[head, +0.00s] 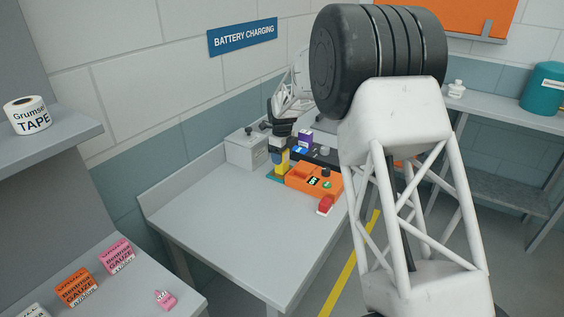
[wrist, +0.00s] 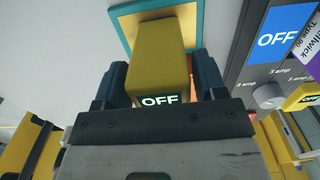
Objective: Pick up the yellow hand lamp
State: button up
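The yellow hand lamp (head: 281,162) stands upright on a teal-edged base (head: 272,178) on the grey bench. In the wrist view the yellow lamp (wrist: 160,55) has a small display reading OFF and sits between my two dark blue fingers, over the teal frame (wrist: 124,20). My gripper (wrist: 162,82) comes down around it from above; it also shows small in the head view (head: 279,145). The fingers lie close along both sides of the lamp. I cannot tell whether both touch it. The lamp's lower part is hidden in the wrist view.
An orange unit (head: 300,181) and a red object (head: 325,205) sit right of the lamp. A dark panel (head: 322,155) with a purple box (head: 305,138) is behind. A grey box (head: 246,150) stands left. The bench's near part (head: 235,225) is clear.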

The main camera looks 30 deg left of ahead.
jog(key=c, duration=0.7)
jog(key=shift+r, duration=0.1)
jog(key=shift+r, duration=1.7)
jog(key=s+d, duration=0.3)
jog(key=s, duration=0.1)
jog(key=s+d+r, duration=0.1)
jog(key=s+d, duration=0.2)
jog(key=d, duration=0.1)
jog(key=s+d, duration=0.4)
jog(key=shift+s+r, duration=0.25)
jog(key=shift+s, duration=0.1)
